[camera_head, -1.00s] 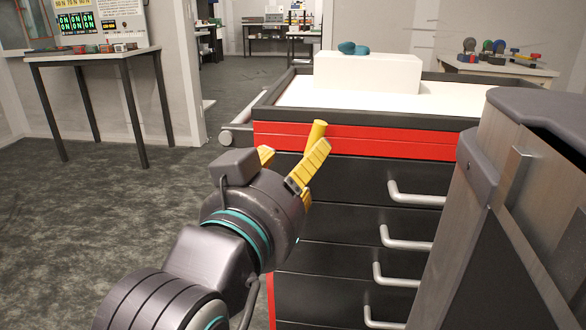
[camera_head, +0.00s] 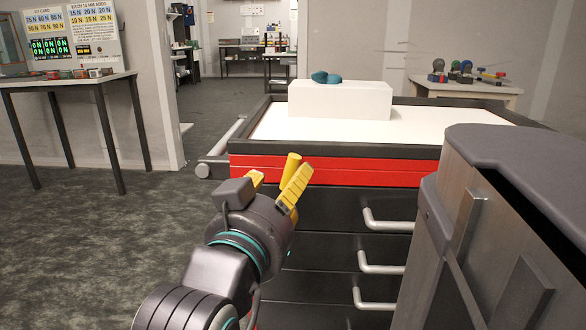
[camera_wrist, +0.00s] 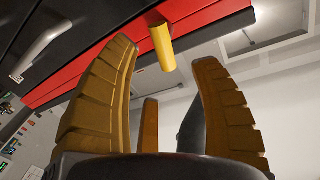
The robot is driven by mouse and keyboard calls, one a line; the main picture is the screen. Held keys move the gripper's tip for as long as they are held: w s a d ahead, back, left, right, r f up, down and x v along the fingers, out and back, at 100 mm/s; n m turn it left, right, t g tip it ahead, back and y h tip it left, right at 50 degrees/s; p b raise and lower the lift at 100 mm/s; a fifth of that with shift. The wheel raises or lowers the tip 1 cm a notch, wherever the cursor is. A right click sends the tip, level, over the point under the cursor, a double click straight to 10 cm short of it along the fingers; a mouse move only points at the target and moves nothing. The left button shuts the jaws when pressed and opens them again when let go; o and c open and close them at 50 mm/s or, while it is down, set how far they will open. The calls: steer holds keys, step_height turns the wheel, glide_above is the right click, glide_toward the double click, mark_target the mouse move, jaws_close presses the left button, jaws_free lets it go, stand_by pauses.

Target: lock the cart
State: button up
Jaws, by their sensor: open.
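The cart (camera_head: 270,242) has dark drawers with grey handles under a red band (camera_head: 370,176). A smooth yellow cylinder (camera_head: 291,164) sticks out from the red band near its left end. My gripper (camera_head: 278,182) is open in front of it, with ridged yellow fingers. In the wrist view, the yellow cylinder (camera_wrist: 162,48) lies between the lines of the two fingers, a little beyond their tips. The fingers do not appear to touch it. Part of the cylinder is hidden behind a finger in the head view.
A white box (camera_head: 340,101) with teal objects (camera_head: 326,78) stands on the cart's top. A grey, metal-sided bin-like body (camera_head: 490,220) stands close at the right. A table (camera_head: 70,80) with a board is at the left. The floor (camera_head: 70,230) at left is clear.

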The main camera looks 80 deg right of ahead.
mark_target(293, 173)
steer(key=shift+s+d+b, duration=0.25)
steer(key=shift+d+b, duration=0.2)
steer(key=shift+d, duration=1.25)
steer(key=shift+s+d+b, duration=0.2)
steer(key=shift+d+b, duration=0.25)
steer(key=shift+d, duration=1.2)
steer(key=shift+c, duration=0.2)
jaws_close()
